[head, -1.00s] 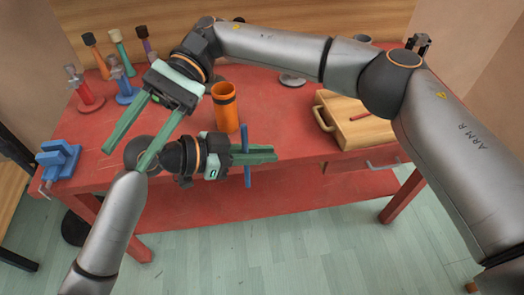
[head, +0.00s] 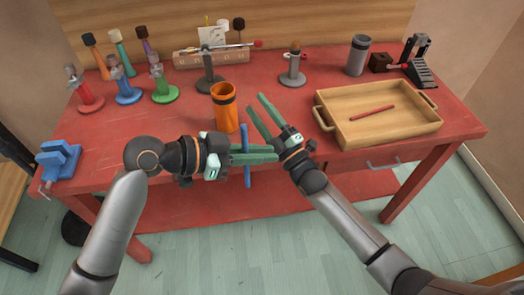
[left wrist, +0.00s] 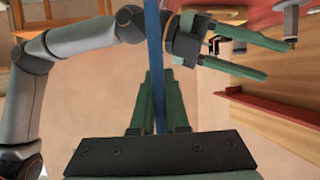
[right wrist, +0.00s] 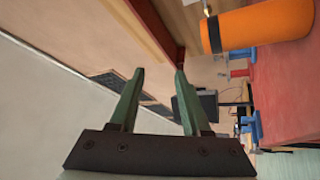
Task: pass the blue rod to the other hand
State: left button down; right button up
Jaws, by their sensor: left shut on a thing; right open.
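The blue rod (head: 246,170) stands about upright in the head view, in front of the table's front edge. My left gripper (head: 275,153) is shut on it, with the rod sticking out above and below the fingers. In the left wrist view the rod (left wrist: 154,40) runs up past the left fingers (left wrist: 150,78). My right gripper (head: 257,102) is open and empty, just right of the rod and apart from it, its fingers pointing up and left. It also shows in the left wrist view (left wrist: 255,50). The right wrist view shows its fingers (right wrist: 158,75) spread with nothing between; the rod is not seen there.
An orange cup (head: 225,115) stands on the red table (head: 180,118) close behind the grippers. A wooden tray (head: 395,128) with a red stick (head: 372,114) is at right. A blue vise (head: 58,160) is at the front left corner. Several stands line the back.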

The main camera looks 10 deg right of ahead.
jog(key=s+d+f+m+g+h, duration=0.25)
jog(key=s+f+m, duration=0.2)
jog(key=f, duration=0.35)
jog(key=s+d+f+m+g+h, duration=0.1)
jog(key=s+f+m+g+h, duration=0.2)
jog(key=s+f, duration=0.4)
jog(key=s+d+f+m+g+h, duration=0.1)
jog(key=s+d+f+m+g, duration=0.1)
jog(key=s+f+m, duration=0.2)
jog(key=s+d+f+m+g+h, duration=0.2)
jog(key=s+f+m, duration=0.3)
jog(key=s+f, duration=0.3)
jog(key=s+d+g, duration=0.1)
jog(key=s, duration=0.3)
jog(key=shift+s, duration=0.4)
